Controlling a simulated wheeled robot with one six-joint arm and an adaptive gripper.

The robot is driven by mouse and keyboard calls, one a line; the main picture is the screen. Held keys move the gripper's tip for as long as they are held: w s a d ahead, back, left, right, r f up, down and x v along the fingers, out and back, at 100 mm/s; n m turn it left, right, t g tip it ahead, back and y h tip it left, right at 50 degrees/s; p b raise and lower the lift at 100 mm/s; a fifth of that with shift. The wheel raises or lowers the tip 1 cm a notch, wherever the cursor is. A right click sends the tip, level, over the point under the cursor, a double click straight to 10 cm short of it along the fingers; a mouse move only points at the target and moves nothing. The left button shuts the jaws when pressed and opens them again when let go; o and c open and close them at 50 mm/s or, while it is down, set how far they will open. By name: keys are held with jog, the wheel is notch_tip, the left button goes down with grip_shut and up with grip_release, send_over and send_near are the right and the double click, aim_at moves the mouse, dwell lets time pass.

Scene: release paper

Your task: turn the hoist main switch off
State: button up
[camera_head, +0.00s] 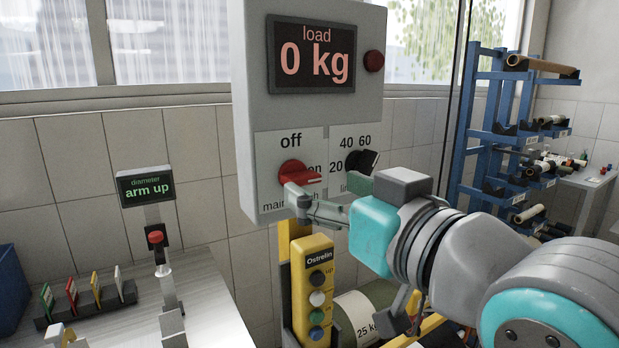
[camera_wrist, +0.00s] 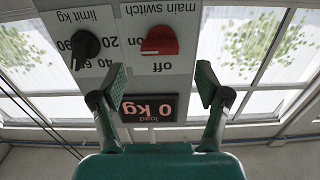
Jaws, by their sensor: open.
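The main switch is a red rotary knob (camera_head: 292,170) on the grey hoist panel (camera_head: 245,120); its handle lies sideways toward the "on" label, with "off" above. In the upside-down wrist view the red knob (camera_wrist: 160,40) shows whole, with a flat bar toward "on". My gripper (camera_head: 330,190) is open and empty in front of the panel's lower part. In the wrist view its two fingers (camera_wrist: 162,80) are spread wide, one to each side of the knob's line, with the knob beyond the tips. No contact with the knob is visible.
A black limit knob (camera_head: 362,160) sits right of the switch, close to one finger. The load display (camera_head: 312,55) reads 0 kg, with a red round lamp or button (camera_head: 374,61) beside it. A yellow pendant (camera_head: 315,290) hangs below. A blue rack (camera_head: 490,110) stands right.

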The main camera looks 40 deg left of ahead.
aim_at(306, 179)
jog(key=shift+x, duration=2.6)
jog(key=c, duration=1.2)
